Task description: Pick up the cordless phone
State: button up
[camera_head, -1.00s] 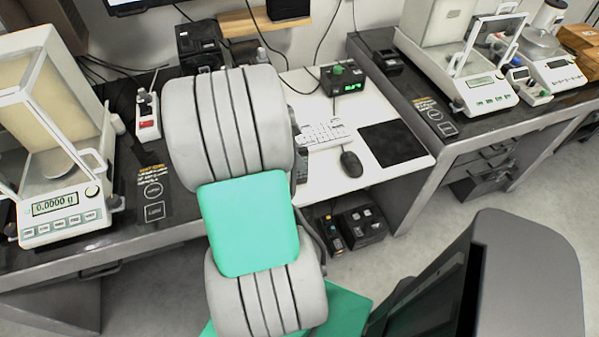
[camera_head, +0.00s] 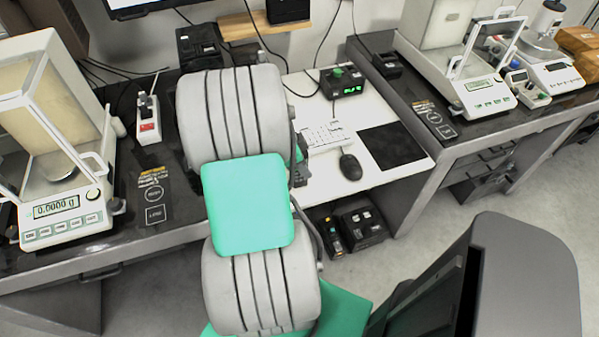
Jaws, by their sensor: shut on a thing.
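I cannot make out the cordless phone for certain. My own large grey and green arm covers the left part of the white desk (camera_head: 318,176) and whatever is behind it. A narrow strip of dark and grey parts (camera_head: 299,172) shows at the arm's right edge, beside the keyboard. It is too small and too covered to tell what it is. My gripper's fingers are hidden behind the arm, and I cannot see what is between them.
A balance (camera_head: 66,208) stands on the left table, another (camera_head: 487,94) on the right table. Black boxes (camera_head: 360,222) sit below the desk.

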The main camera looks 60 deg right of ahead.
grip_shut()
jog(key=shift+r, duration=0.1)
